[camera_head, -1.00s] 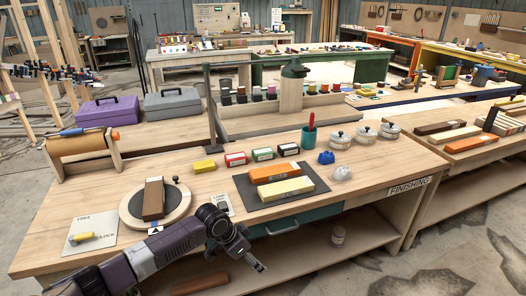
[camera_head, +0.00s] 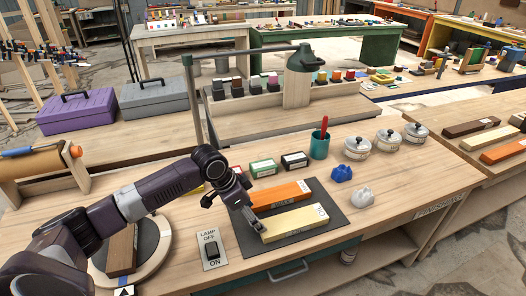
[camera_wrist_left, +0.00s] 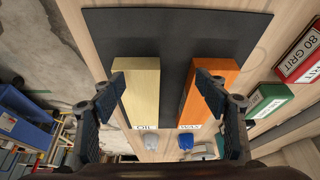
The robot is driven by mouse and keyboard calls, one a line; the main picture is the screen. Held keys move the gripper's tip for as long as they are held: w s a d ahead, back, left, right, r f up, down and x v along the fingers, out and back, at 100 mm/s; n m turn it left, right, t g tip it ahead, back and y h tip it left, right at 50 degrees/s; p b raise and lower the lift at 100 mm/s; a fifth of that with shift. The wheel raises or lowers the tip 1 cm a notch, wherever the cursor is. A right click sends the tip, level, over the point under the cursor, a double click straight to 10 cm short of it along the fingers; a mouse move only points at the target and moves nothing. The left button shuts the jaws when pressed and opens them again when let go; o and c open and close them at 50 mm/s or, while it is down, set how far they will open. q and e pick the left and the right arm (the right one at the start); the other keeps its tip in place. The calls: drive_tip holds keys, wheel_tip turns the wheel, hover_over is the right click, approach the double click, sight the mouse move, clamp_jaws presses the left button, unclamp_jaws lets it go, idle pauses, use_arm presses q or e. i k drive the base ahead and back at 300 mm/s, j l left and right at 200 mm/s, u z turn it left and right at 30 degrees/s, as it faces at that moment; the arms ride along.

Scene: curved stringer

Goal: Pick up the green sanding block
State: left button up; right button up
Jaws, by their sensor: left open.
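The green sanding block (camera_head: 263,168), with a white label, sits on the bench in a row between a red block (camera_head: 237,172) and a black block (camera_head: 294,161). In the left wrist view the green block (camera_wrist_left: 272,97) is at the right, outside the right finger and not between the fingers. My left gripper (camera_head: 256,217) is over the dark mat with the orange and yellow bars, in front of the green block. In the wrist view its fingers (camera_wrist_left: 158,88) are spread apart with nothing held. My right gripper is in neither view.
The orange bar (camera_head: 281,194) and yellow bar (camera_head: 295,223) lie on the dark mat (camera_head: 338,234). A teal cup (camera_head: 320,146), lidded tins (camera_head: 357,148) and a lamp switch plate (camera_head: 212,251) are nearby. A lamp post (camera_head: 191,95) rises behind the row.

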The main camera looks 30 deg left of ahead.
sight(261, 169)
drive_tip(key=i+j, duration=0.65)
drive_tip(key=i, duration=0.15)
